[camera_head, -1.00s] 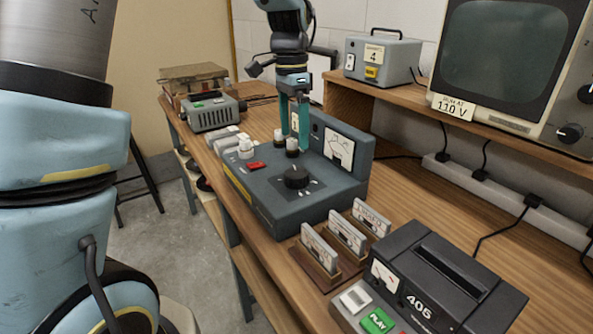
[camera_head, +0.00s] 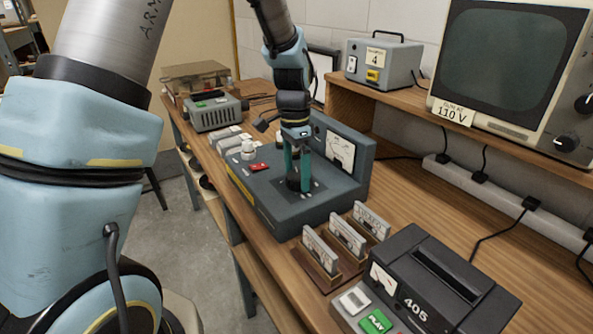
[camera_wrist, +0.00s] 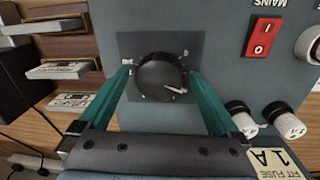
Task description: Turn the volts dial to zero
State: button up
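The grey instrument box (camera_head: 262,205) stands on the wooden bench, with a meter (camera_head: 340,150) on its raised back panel. A round black dial (camera_wrist: 162,76) with a pale pointer line sits on a dark square plate on its top. The pointer aims to the right and slightly down in the wrist view; the small scale marks are too small to read. My gripper (camera_wrist: 160,80) has its two teal fingers apart, one on each side of the dial. I cannot tell whether they touch it. In the head view, my gripper (camera_head: 298,188) hides most of the dial.
A red switch (camera_wrist: 262,36) and black-and-white knobs (camera_wrist: 283,120) are on the same box. A monitor (camera_head: 510,65) showing a 110 V label is on the shelf.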

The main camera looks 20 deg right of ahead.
jog(key=c, duration=1.2)
jog(key=shift+c, duration=0.2)
jog(key=shift+n, duration=0.4)
jog(key=n, duration=0.5)
jog(key=shift+s+n, duration=0.1)
jog(key=shift+n, duration=0.2)
jog(key=n, duration=0.5)
jog(key=shift+n+h, duration=0.4)
jog(key=shift+t+p, duration=0.3)
jog(key=o, duration=1.3)
jog(key=shift+s, duration=0.1)
jog(key=shift+o, duration=0.2)
